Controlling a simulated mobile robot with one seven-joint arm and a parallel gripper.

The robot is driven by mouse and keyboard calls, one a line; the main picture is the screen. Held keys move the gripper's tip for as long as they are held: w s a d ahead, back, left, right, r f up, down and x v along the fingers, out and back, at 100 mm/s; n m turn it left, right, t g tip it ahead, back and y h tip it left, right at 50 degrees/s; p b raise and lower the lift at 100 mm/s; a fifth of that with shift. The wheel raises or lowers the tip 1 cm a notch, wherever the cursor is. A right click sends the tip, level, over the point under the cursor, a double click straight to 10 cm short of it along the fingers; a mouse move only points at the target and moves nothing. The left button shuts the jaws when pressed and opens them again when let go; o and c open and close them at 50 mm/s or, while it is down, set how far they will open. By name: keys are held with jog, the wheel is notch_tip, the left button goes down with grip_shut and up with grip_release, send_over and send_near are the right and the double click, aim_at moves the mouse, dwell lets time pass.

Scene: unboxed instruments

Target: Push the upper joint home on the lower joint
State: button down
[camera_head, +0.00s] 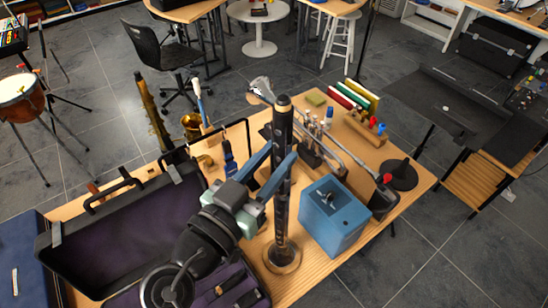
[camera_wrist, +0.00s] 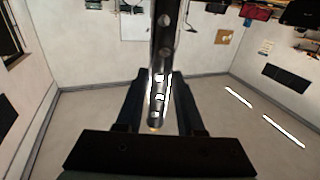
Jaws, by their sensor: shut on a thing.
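In the head view a dark upper joint (camera_head: 283,122) with pale bands near its top stands upright between the blue-grey fingers of my gripper (camera_head: 281,153). My gripper is shut on it. Below, in line with it, the dark lower joint (camera_head: 281,215) with metal keys stands upright on a round wooden base (camera_head: 282,262) on the table. The fingers partly cover the column, and I cannot tell whether a gap is left between the joints. In the wrist view the upper joint (camera_wrist: 164,45), dark with bright metal parts, runs between the two fingers (camera_wrist: 158,85).
A blue box (camera_head: 335,222) stands close to the right of the lower joint. An open black case (camera_head: 125,235) lies at the left. Small bottles, a wooden rack with books (camera_head: 355,98) and a black stand foot (camera_head: 399,174) are behind and to the right.

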jog(key=shift+f+b, duration=0.45)
jog(key=shift+f, duration=0.35)
jog(key=c, duration=1)
grip_release()
jog(key=shift+s, duration=0.1)
jog(key=o, duration=0.6)
jog(key=shift+w, duration=0.2)
jog(key=shift+c, duration=0.2)
jog(key=shift+r, duration=0.15)
jog(key=shift+c, duration=0.4)
jog(key=shift+s+a, duration=0.1)
jog(key=shift+s, duration=0.05)
jog(key=shift+b+v, duration=1.25)
jog(key=shift+v, duration=1.65)
jog(key=shift+r, duration=0.1)
